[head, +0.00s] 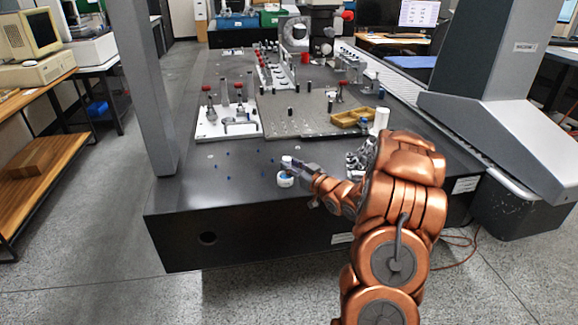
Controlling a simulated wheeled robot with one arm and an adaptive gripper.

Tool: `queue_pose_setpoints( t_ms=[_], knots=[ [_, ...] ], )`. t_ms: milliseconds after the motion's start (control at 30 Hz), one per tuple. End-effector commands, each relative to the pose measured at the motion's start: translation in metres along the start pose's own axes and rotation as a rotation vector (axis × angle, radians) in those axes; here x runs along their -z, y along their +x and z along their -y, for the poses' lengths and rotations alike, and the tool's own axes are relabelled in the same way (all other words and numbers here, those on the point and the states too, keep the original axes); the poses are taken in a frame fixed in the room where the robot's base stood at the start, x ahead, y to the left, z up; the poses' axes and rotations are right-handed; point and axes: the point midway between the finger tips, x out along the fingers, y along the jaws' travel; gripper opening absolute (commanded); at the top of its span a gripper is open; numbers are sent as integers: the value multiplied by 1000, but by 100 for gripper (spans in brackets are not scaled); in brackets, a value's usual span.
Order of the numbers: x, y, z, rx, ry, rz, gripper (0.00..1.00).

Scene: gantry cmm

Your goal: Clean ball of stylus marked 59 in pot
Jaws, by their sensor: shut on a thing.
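A small round white pot (285,181) with some blue on it stands on the dark granite table near its front edge. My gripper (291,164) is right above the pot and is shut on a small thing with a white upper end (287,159). This may be the stylus, but it is too small to tell. The fingers hide most of it. I cannot see its ball or the marking 59, nor whether its lower end is inside the pot or just above it.
Small metallic parts (354,160) stand beside my arm. A white cylinder (381,120) and a tan tray (352,117) are behind. A white fixture plate (228,123) with red-knobbed clamps lies at the left. The granite table (190,185) is mostly clear at front left.

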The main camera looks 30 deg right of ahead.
Motion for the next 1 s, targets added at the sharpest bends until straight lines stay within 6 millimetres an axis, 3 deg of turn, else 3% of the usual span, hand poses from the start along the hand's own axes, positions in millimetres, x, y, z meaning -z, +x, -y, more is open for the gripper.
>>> queue_pose_setpoints(
  t_ms=[1000],
  knots=[
    [-2,0,14,2,3,2,0]
  ],
)
